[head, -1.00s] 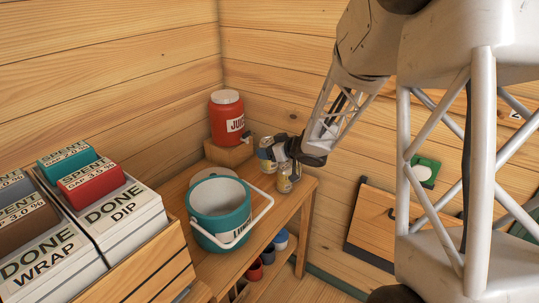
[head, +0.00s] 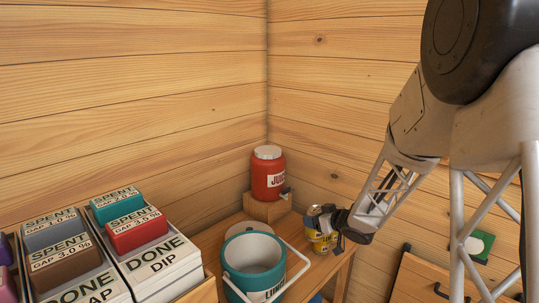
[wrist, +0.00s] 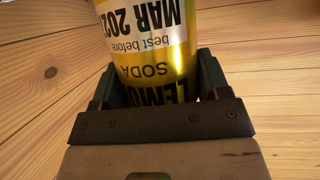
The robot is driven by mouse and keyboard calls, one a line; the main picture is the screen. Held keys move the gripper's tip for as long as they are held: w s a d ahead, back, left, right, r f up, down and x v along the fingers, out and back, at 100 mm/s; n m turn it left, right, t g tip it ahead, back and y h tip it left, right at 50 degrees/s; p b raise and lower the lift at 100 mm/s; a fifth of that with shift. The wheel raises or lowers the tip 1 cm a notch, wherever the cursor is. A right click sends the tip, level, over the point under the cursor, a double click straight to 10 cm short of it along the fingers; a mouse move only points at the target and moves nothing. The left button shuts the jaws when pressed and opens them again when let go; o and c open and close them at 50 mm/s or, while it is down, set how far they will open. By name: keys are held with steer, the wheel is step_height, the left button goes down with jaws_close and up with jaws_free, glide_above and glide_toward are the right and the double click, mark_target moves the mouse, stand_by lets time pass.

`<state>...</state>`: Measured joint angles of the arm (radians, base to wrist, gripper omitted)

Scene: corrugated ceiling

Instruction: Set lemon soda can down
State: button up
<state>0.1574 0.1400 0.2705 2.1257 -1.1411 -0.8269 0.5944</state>
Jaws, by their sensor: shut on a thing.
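The yellow lemon soda can (wrist: 152,40) is between the two dark fingers of my gripper (wrist: 155,95) in the wrist view, its label upside down in that picture. In the head view my gripper (head: 338,226) is at the right end of the wooden bench, with a yellow can (head: 322,243) at its fingers. A silver and dark can shape (head: 314,214) shows just above and left of it, partly overlapped. I cannot tell from the head view whether the held can touches the bench top.
A teal bucket (head: 252,270) with a white handle is at the front. Boxes with labelled packs (head: 160,268) are at left. Wooden walls close the corner.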

steer(key=s+d+f+m+t+h, duration=0.1)
steer(key=s+d+f+m+h, duration=0.15)
steer(key=d+f, duration=0.45)
steer(key=s+d+f+m+t+h, duration=0.1)
steer(key=s+d+f+m+h, duration=0.2)
steer(key=f, duration=0.7)
steer(key=s+d+f+m+t+h, duration=0.1)
steer(key=s+d+f+h, duration=0.1)
steer(key=s+d+f, duration=0.5)
steer(key=w+a+f, duration=0.5)
steer(key=w+f, duration=0.2)
steer(key=f, duration=0.2)
steer(key=w+a+f, duration=0.4)
steer(key=w+f, duration=0.4)
steer(key=shift+a+f+m, duration=0.4)
steer(key=shift+m, duration=0.05)
steer(key=shift+w+h, duration=0.1)
steer(key=shift+h, duration=0.15)
